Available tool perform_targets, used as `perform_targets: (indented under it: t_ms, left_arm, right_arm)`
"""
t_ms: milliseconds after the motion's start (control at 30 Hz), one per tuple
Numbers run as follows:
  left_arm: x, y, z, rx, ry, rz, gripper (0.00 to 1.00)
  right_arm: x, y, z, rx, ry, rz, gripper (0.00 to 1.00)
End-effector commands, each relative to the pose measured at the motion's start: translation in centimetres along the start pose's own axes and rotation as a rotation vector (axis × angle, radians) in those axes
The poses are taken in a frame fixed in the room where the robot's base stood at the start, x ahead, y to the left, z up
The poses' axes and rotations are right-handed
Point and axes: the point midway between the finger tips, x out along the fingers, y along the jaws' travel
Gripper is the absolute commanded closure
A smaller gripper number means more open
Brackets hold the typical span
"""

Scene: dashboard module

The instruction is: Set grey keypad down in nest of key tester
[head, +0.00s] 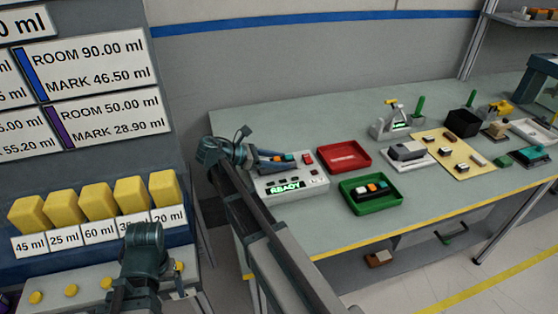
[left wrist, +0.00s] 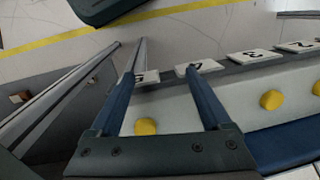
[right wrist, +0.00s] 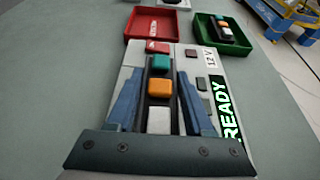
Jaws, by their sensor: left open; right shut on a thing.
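The key tester (head: 300,188) is a pale box with a lit READY display, near the left end of the bench. It fills the middle of the right wrist view (right wrist: 190,62). My right gripper (right wrist: 159,78) is shut on the grey keypad (right wrist: 160,88), a dark strip with teal, orange and white keys. In the head view the keypad (head: 281,158) lies along the tester's top at its nest. I cannot tell whether it touches the nest floor, which is hidden beneath it. My left gripper (left wrist: 165,78) is open and empty, above the yellow-button panel at left.
A red tray (head: 343,158) is right of the tester. A green tray (head: 375,209) in front of that holds another keypad (head: 370,189). Fixtures and a yellow mat (head: 455,150) stand farther right. Yellow blocks (head: 60,211) line the left cabinet.

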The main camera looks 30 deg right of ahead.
Motion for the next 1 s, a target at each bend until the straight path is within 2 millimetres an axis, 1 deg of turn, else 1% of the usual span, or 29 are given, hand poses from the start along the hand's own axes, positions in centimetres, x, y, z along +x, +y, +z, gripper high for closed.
perform_targets:
  t_ms: [467,500,567,600,700,767,867,967,1000]
  left_arm:
    - [1.3,0.1,-0.1,0.000,0.000,0.000,0.18]
    - [1.2,0.1,-0.1,0.000,0.000,0.000,0.18]
    - [1.1,0.1,-0.1,0.000,0.000,0.000,0.18]
    - [1.1,0.1,-0.1,0.000,0.000,0.000,0.18]
    - [1.1,0.1,-0.1,0.000,0.000,0.000,0.18]
    - [1.0,0.1,-0.1,0.000,0.000,0.000,0.18]
    - [0.5,0.0,0.0,0.000,0.000,0.000,0.18]
    - [-0.4,0.0,0.0,0.000,0.000,0.000,0.18]
    - [-0.8,-0.1,0.1,0.000,0.000,0.000,0.18]
  right_arm:
    - [0.5,0.0,-1.2,0.000,0.000,0.000,1.00]
    - [0.5,0.0,-1.1,0.000,0.000,0.000,0.46]
    - [0.4,0.0,-1.1,0.000,0.000,0.000,0.35]
    - [0.4,0.0,-1.1,0.000,0.000,0.000,0.28]
    - [0.4,0.0,-1.1,0.000,0.000,0.000,0.13]
    - [0.1,0.0,-1.0,0.000,0.000,0.001,0.13]
    - [-1.0,0.1,-0.9,-0.001,-0.001,0.002,0.13]
    - [-2.8,0.2,-0.7,-0.001,0.000,0.004,0.13]
    - [-3.8,0.2,-0.7,-0.002,0.000,0.004,0.13]
